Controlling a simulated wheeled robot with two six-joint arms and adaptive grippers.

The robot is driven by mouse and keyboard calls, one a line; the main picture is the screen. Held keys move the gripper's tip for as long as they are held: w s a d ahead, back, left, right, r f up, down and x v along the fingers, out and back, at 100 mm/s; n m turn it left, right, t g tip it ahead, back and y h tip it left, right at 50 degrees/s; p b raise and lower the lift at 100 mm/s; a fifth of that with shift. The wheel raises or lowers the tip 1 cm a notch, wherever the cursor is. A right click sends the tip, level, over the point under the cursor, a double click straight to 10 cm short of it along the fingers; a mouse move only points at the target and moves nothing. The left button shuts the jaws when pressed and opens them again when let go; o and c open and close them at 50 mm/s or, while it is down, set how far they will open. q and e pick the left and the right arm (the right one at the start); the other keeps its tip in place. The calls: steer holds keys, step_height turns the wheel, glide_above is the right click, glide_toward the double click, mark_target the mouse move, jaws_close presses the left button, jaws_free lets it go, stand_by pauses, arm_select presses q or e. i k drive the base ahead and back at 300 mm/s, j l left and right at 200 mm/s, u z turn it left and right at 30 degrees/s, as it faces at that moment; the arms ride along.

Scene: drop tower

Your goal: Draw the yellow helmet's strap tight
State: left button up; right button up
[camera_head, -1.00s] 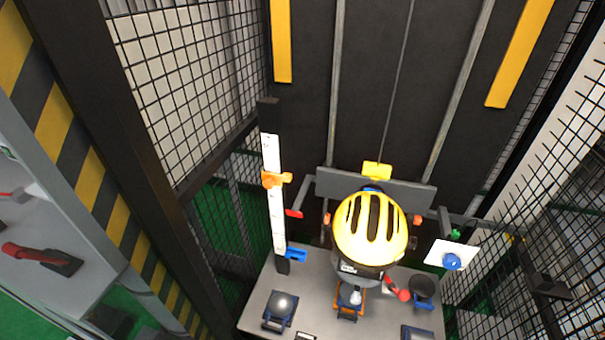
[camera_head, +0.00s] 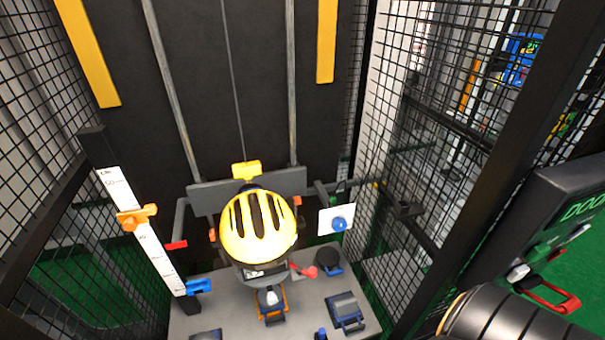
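The yellow helmet (camera_head: 258,228), with black vent slots, sits in the middle of the drop tower, below the yellow block (camera_head: 246,170) on the grey crossbar. A dark band with a white label shows under its front rim. A red-ended lever (camera_head: 306,272) sticks out to the right just below the helmet. I cannot make out the strap itself. A dark rounded part of my own arm shows at the bottom right. Neither gripper is in view.
A white scale (camera_head: 140,225) with an orange slider (camera_head: 137,217) and a blue clamp stands left. A white plate with a blue knob (camera_head: 340,224) is right of the helmet. Mesh walls flank the tower. A dark control box (camera_head: 560,215) stands far right. The grey base plate (camera_head: 225,290) holds several small fixtures.

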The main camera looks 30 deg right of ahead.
mark_target(297, 202)
steer(key=k+l, duration=0.15)
steer(key=l, duration=0.2)
steer(key=k+l, duration=0.1)
steer(key=l, duration=0.25)
steer(key=k+l, duration=0.15)
steer(key=l, duration=0.15)
steer(key=k+l, duration=0.1)
steer(key=l, duration=0.25)
steer(key=k+l+z, duration=0.1)
steer(key=l, duration=0.25)
